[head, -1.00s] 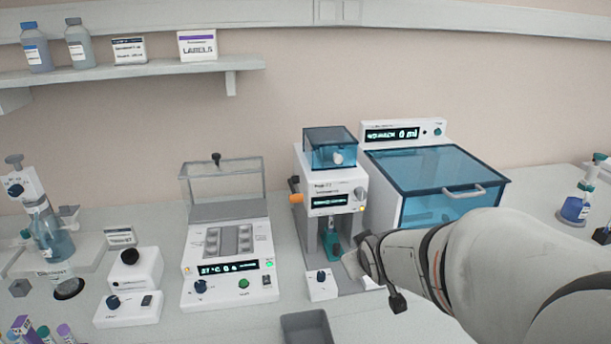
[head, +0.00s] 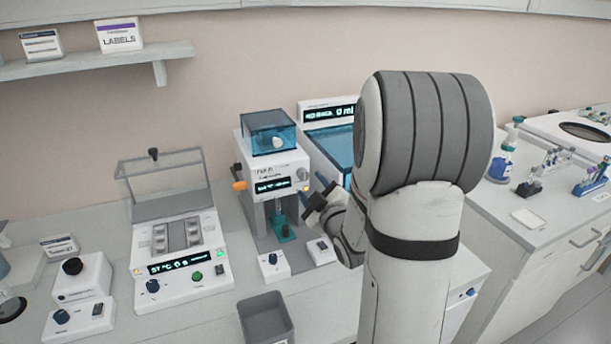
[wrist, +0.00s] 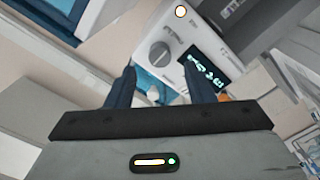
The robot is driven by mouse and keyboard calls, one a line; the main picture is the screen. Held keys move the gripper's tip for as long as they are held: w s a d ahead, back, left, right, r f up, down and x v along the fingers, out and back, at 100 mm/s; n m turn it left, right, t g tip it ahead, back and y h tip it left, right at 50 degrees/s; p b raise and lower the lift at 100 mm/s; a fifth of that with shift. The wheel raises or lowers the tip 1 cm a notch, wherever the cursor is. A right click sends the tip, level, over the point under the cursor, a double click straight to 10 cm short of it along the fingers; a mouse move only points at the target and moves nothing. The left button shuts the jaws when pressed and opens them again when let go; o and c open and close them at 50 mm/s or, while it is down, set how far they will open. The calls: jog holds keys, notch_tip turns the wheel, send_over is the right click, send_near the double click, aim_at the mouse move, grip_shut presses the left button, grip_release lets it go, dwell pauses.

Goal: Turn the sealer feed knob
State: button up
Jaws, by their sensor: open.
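The white machine with a blue clear top box (head: 268,160) stands mid-bench in the head view; I take it as the sealer. Its round grey knob (head: 302,174) is on the front, right of the lit display. The knob also shows in the wrist view (wrist: 159,53), just beyond and between my fingertips, apart from them. My gripper (head: 316,198) is open and empty at the machine's right front. Its two dark blue fingers also show in the wrist view (wrist: 160,76). I cannot read the knob's label.
A small box with a dark knob (head: 270,262) and a grey bin (head: 265,318) stand in front. A heater-like unit with a clear lid (head: 180,258) is left. A blue-lidded cabinet (head: 330,147) stands close on the right, partly hidden by my arm.

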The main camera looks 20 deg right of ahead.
aim_at(304, 177)
jog(key=shift+w+p, duration=0.55)
jog(key=shift+w, duration=1.8)
jog(key=c, duration=1)
jog(key=shift+f+m+b, duration=0.15)
jog(key=shift+m+b, duration=0.25)
jog(key=shift+b, duration=0.3)
